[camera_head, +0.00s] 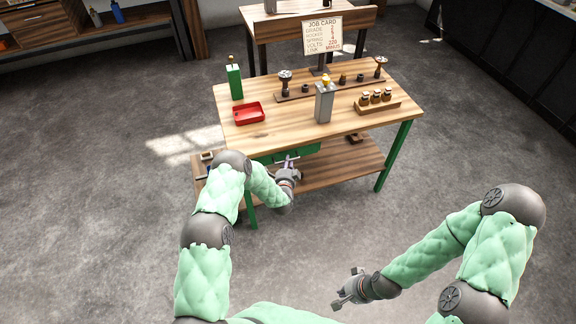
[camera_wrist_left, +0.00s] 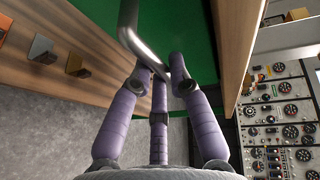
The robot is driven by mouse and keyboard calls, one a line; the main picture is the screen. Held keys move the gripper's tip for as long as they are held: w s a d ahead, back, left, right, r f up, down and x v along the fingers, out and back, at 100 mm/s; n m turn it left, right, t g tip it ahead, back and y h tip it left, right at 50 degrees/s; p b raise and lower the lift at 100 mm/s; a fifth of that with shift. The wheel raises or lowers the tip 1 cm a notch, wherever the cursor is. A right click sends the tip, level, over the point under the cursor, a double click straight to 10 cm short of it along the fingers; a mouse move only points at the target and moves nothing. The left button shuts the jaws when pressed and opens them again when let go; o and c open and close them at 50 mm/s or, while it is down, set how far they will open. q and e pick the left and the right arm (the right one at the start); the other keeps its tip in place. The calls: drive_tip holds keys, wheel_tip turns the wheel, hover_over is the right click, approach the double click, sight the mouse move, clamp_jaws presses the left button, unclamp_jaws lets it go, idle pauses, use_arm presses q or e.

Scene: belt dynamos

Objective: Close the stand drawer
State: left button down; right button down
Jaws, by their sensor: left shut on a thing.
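The green stand drawer (camera_head: 305,150) sits under the front edge of the wooden workbench top (camera_head: 285,135). Its green front (camera_wrist_left: 200,45) and a curved metal bar handle (camera_wrist_left: 129,28) show in the left wrist view. My left gripper (camera_head: 289,164) is at the drawer front. Its purple fingers (camera_wrist_left: 164,70) are shut on the handle. How far the drawer stands out is hard to tell, as my left arm hides part of it. My right gripper (camera_head: 345,288) is apart from the bench, over the floor, with its fingers spread and empty.
On the bench stand a red tray (camera_head: 249,113), a green bottle (camera_head: 234,80), a grey metal block (camera_head: 324,103), a wooden rack with small jars (camera_head: 377,102) and a job card (camera_head: 322,36). A lower shelf (camera_head: 335,166) and green legs (camera_head: 394,157) lie below. Floor at right is clear.

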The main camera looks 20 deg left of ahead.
use_arm(q)
drive_tip(key=c, duration=1.1)
unclamp_jaws()
drive_tip(key=shift+w+a, duration=0.15)
drive_tip(key=shift+c, duration=0.2)
drive_tip(key=v, duration=1.2)
